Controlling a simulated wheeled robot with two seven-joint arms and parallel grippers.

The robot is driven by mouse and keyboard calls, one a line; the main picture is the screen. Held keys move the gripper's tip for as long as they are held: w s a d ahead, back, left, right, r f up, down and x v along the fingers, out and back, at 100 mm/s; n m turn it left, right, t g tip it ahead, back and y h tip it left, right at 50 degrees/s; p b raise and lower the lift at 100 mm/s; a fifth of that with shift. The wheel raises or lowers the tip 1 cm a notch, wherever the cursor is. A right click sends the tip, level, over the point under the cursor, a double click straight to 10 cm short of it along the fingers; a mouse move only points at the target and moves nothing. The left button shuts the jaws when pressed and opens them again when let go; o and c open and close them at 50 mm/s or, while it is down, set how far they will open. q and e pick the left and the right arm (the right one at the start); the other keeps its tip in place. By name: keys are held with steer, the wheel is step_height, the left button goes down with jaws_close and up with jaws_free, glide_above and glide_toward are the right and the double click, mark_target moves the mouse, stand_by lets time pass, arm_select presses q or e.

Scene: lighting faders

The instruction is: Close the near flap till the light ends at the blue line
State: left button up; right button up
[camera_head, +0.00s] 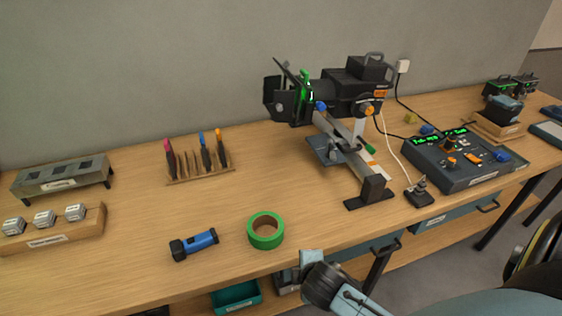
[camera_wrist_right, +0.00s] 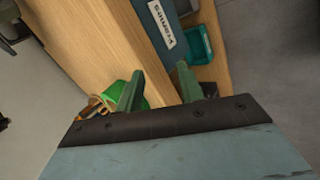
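A black spotlight (camera_head: 352,92) stands on a rail at the back of the bench in the head view. Dark flaps (camera_head: 282,100) spread at its left, front end; one bears a bright green strip (camera_head: 305,88). I cannot tell from here which flap is the near one or how far it is closed. No light patch or blue line can be made out. My right gripper (camera_wrist_right: 160,88) is open and empty in the wrist view, near the bench's front edge, well apart from the spotlight. In the head view its fingers are not clearly seen. My left gripper is not in view.
A green tape roll (camera_head: 266,231) and a blue torch (camera_head: 194,244) lie near the front edge. A tool rack (camera_head: 200,178) stands behind them. A fader console (camera_head: 465,160) is right of the spotlight. A teal bin (camera_head: 236,297) is below the bench top.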

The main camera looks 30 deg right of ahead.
steer(key=w+r+n, duration=0.1)
steer(key=w+r, duration=0.1)
steer(key=w+d+r+n+t+h, duration=0.1)
steer(key=r+n, duration=0.1)
steer(key=w+d+r+n+t, duration=0.1)
steer(key=w+r+n, duration=0.1)
steer(key=r, duration=0.1)
steer(key=shift+w+d, duration=0.25)
steer(key=shift+w, duration=0.1)
steer(key=w+d+r+n+t+h, duration=0.2)
steer(key=w+r+n+t, duration=0.1)
steer(key=w+r+n, duration=0.4)
steer(key=n+t+h+p, duration=0.1)
steer(key=n+t+p, duration=0.1)
steer(key=n+t, duration=0.5)
glide_toward(280, 109)
steer(key=w+d, duration=0.1)
steer(key=w, duration=0.1)
steer(key=w+r+n+g, duration=0.1)
steer(key=w, duration=0.2)
steer(key=w+d+n+g, duration=0.1)
steer(key=w, duration=0.2)
steer(key=shift+d+r, duration=0.25)
steer(key=shift+d, duration=0.1)
steer(key=shift+s, duration=0.1)
jaws_close()
